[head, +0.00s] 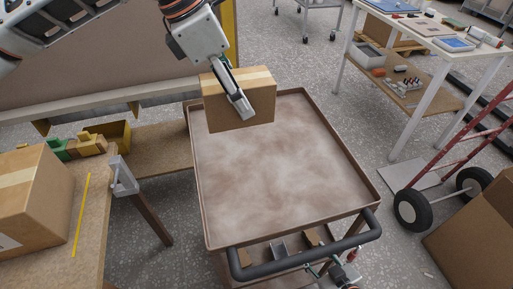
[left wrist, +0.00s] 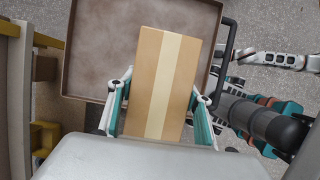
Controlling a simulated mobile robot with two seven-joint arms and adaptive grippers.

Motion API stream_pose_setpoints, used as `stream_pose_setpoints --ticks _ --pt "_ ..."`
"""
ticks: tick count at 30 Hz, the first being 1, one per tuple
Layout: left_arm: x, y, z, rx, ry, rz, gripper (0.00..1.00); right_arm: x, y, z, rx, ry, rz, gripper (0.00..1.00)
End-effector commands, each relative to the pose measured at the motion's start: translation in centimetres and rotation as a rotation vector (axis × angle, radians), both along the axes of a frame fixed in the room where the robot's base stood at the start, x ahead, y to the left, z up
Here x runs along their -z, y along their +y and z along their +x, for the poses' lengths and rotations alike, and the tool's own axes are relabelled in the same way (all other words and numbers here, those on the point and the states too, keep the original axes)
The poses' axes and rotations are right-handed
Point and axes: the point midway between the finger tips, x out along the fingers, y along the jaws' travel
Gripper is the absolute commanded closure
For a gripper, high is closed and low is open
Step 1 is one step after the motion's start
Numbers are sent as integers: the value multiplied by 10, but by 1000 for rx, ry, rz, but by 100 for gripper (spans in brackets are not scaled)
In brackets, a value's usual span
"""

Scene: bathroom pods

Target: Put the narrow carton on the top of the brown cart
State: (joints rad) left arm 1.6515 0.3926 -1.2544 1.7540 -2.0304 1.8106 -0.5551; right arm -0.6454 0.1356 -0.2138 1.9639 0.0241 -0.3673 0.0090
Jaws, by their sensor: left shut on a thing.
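The narrow carton (head: 225,107) is a brown box with a paler tape strip. My left gripper (head: 240,106) is shut on it, with one finger showing on its near face in the head view. In the left wrist view the carton (left wrist: 164,75) sits between the two teal-padded fingers. The brown cart (head: 285,160) has a flat, mottled top with a low rim, and the carton is over its far left part. I cannot tell whether the carton touches the top. Part of my right gripper (head: 343,272) shows low in the head view, beside the cart's handle; its jaws are unclear.
The cart's top is otherwise bare, with a dark handle (head: 310,256) at its near end. A workbench (head: 95,215) with a larger carton (head: 32,200) stands at left. A red hand truck (head: 450,180) and a white table (head: 420,35) are at right.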

Motion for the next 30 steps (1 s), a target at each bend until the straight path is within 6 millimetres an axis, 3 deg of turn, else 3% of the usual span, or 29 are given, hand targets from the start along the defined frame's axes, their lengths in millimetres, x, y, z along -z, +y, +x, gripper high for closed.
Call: stream_pose_setpoints --ticks 18,30 --pt "134 0 -1 -1 5 -1 85 4 -2 -4 -2 10 -6 60" --pt "168 0 0 -1 3 -1 85 0 -2 -1 -1 2 -5 60"
